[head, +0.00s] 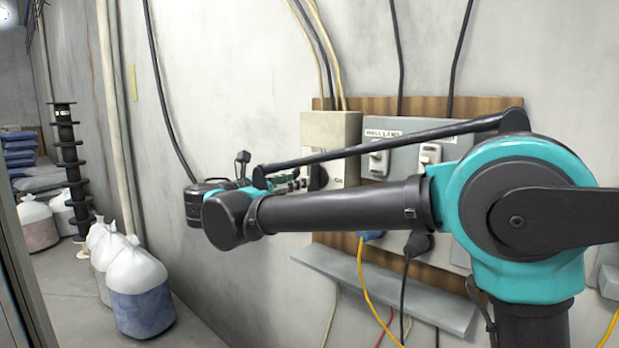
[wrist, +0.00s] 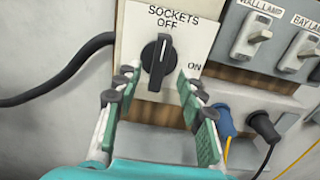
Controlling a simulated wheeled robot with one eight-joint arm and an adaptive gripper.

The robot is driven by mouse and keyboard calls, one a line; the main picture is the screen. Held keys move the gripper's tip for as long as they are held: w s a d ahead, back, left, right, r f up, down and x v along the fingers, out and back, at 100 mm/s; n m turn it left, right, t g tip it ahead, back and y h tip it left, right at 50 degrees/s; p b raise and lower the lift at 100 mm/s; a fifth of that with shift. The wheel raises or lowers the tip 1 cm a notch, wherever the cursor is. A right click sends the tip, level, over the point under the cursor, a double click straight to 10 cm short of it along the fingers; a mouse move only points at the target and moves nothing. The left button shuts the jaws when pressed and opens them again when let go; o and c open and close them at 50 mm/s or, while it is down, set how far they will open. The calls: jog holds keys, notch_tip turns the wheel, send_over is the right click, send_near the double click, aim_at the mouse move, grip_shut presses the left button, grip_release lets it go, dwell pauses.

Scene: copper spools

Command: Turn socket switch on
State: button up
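The socket switch is a black rotary knob (wrist: 157,62) on a pale panel (wrist: 196,45) marked SOCKETS, with OFF above the knob and ON at its lower right. The knob stands nearly upright, its upper end towards OFF. My gripper (wrist: 161,84) is open in the wrist view, its green-padded fingers on the left and right just below and around the knob's sides. I cannot tell whether a finger touches it. In the head view my gripper (head: 291,184) is at the front of the pale switch box (head: 331,128), and it and my arm hide much of the panel.
Wall lamp (wrist: 251,36) and bay lamp (wrist: 299,49) switches sit to the right. Blue (wrist: 225,120) and black (wrist: 264,126) plugs with cables are below them. A grey ledge (head: 385,288) juts out under the board. A thick black cable (wrist: 60,82) enters the box's left side.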

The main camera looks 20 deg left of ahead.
aim_at(314, 178)
jog(key=x, duration=0.6)
jog(key=shift+w, duration=0.2)
jog(key=shift+d, duration=0.1)
grip_shut()
